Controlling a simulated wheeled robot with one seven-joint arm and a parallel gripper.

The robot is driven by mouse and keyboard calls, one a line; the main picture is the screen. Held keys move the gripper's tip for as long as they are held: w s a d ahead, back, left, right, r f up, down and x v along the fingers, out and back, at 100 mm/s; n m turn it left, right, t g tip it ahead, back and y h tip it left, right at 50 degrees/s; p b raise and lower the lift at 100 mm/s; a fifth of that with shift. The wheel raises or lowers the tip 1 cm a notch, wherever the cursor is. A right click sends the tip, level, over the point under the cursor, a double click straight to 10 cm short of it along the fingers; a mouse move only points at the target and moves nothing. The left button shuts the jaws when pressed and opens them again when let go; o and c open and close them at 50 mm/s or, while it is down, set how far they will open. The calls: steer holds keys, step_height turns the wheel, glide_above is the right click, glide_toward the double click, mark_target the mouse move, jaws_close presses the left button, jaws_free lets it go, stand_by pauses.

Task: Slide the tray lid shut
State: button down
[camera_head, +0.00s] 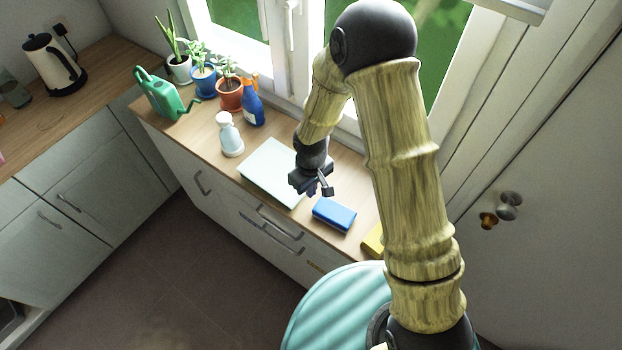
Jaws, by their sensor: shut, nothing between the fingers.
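The tray (268,172) is a flat, pale mint-white rectangle on the wooden counter below the window. I cannot tell its lid apart from its body at this size, nor how far the lid is open. My gripper (322,189) is shut and empty. It appears at the tray's right end, over or close to its edge, and hides that corner. I cannot tell whether it touches the tray.
A blue box-like item (334,215) lies just right of the tray, with a yellow item (373,241) beyond it. A white bottle (229,134), a blue spray bottle (252,106), potted plants (230,95) and a green watering can (160,96) stand to the left.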

steer(key=shift+f, duration=1.45)
steer(key=shift+w+a, duration=0.65)
steer(key=shift+a, duration=0.05)
steer(key=shift+d, duration=0.1)
